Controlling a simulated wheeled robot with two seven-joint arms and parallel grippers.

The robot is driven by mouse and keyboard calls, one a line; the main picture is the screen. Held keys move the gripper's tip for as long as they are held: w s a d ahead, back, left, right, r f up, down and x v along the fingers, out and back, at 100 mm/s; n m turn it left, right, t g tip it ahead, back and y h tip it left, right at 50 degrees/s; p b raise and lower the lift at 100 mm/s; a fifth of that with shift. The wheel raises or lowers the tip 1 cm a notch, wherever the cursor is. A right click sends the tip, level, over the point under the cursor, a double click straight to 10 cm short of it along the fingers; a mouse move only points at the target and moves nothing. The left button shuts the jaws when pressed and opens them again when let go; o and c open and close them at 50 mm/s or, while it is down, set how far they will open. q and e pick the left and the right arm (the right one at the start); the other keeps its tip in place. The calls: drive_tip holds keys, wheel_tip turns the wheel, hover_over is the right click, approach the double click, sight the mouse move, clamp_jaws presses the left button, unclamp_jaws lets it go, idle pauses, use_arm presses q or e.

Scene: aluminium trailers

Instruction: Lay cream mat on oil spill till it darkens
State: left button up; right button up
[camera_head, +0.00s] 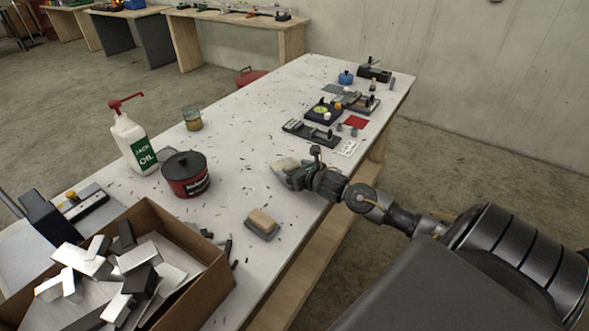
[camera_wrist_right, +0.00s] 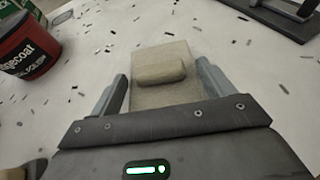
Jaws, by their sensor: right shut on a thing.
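My right gripper (camera_head: 290,174) reaches over the right-hand edge of the workbench, near its middle. It is shut on the cream mat (camera_head: 284,164). In the right wrist view the mat (camera_wrist_right: 160,95) is a pale beige slab with a raised bar (camera_wrist_right: 161,75) across its top, between the two grey fingers (camera_wrist_right: 162,92). The mat is low over the white bench top; I cannot tell whether it touches. I make out no oil spill; any under the mat is hidden. My left gripper is not in view.
The white bench (camera_head: 232,120) is littered with dark shavings. A cream-topped block (camera_head: 263,222) lies nearer me. A red tub (camera_head: 186,175), jack oil bottle (camera_head: 131,143), glass jar (camera_head: 192,118) and carton of metal offcuts (camera_head: 207,262) stand left. Small tools (camera_head: 312,133) occupy the far right.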

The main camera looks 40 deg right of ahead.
drive_tip(key=shift+f, duration=0.2)
drive_tip(key=o, duration=0.9)
drive_tip(key=shift+r, duration=0.1)
drive_tip(key=shift+r, duration=0.2)
drive_tip(key=b+v, duration=0.1)
drive_tip(key=v, duration=0.9)
drive_tip(key=shift+s+b, duration=0.25)
drive_tip(key=shift+b, duration=0.1)
drive_tip(key=shift+s+r, duration=0.35)
drive_tip(key=shift+s, duration=0.3)
